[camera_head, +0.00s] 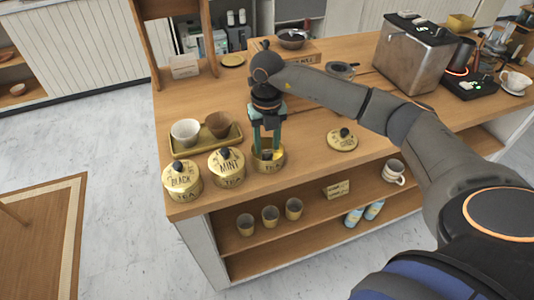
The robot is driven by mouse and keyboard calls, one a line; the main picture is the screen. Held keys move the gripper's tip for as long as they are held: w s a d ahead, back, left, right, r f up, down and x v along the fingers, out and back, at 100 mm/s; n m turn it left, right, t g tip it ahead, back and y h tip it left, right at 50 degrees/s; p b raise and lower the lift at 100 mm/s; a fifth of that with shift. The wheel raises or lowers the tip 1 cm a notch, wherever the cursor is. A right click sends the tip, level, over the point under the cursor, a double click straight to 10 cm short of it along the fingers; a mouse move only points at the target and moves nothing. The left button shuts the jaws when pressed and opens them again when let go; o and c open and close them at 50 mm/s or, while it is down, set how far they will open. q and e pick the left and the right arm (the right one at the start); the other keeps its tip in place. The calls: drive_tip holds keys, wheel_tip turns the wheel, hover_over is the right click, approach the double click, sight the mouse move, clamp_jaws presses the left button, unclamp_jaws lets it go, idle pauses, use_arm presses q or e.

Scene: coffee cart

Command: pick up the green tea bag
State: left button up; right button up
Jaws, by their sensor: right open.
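A brass tea tin (270,167) stands open near the front edge of the wooden counter. A small yellow and green patch shows inside it, possibly the tea bag; my gripper partly hides it. My right gripper (266,150) points straight down, with its two teal fingers apart and their tips at the mouth of this tin. Nothing is visibly held between the fingers. A brass lid with a black knob (342,142) lies on the counter to the right of the open tin. My left gripper is not in view.
Closed tins marked black (182,182) and mint (227,168) stand left of the open tin. A tray (210,150) with two cups is behind them. A steel toaster-like machine (410,60) stands at the right rear. Cups (270,216) sit on the shelf below.

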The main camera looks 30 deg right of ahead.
sight(267, 151)
wheel_tip(267, 151, down, 3)
drive_tip(key=shift+a+f, duration=0.1)
drive_tip(key=shift+c, duration=0.2)
clamp_jaws()
